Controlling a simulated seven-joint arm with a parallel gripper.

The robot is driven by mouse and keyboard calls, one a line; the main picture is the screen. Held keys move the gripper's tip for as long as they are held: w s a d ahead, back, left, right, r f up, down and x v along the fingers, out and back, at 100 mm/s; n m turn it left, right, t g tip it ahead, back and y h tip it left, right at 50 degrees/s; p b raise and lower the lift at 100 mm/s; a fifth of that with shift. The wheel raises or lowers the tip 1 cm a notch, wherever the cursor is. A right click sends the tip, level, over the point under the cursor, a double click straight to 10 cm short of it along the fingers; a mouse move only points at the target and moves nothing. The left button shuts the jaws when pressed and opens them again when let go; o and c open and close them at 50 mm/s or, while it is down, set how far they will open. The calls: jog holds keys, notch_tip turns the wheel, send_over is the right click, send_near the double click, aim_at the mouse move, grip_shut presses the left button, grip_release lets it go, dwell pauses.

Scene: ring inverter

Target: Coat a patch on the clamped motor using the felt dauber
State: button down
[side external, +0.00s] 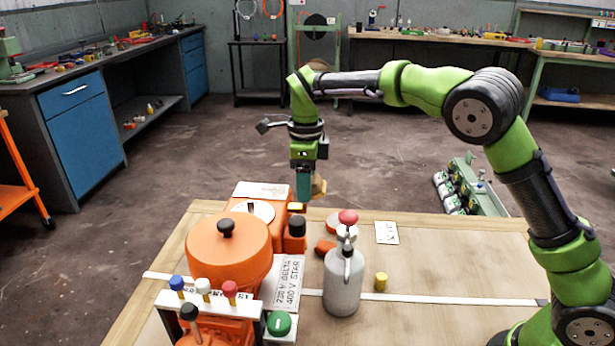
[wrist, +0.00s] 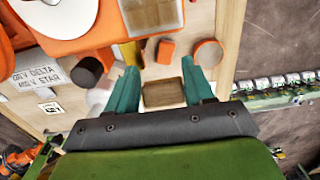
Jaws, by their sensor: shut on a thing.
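My gripper (side external: 304,198) hangs over the back left of the bench, close to the orange machinery there. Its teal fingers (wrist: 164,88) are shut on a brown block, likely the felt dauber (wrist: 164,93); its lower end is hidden. A tan piece shows beside the fingers in the side view. An orange housing with a white disc (side external: 262,212) stands just left of the gripper, and a large round orange body with a black knob (side external: 228,258) stands nearer the camera. I cannot tell for sure which is the clamped motor. No coated patch is discernible.
An orange pot with a black top (side external: 295,236), a grey bottle with a red knob (side external: 343,280) and a yellow cylinder (side external: 381,281) stand on the bench. A voltage sign (side external: 288,278) lies beside the round body. The bench's right part (side external: 460,265) is mostly clear.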

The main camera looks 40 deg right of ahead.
jog(key=shift+s+d, duration=0.1)
jog(key=shift+r, duration=0.1)
jog(key=shift+r, duration=2.9)
jog(key=shift+r, duration=1.5)
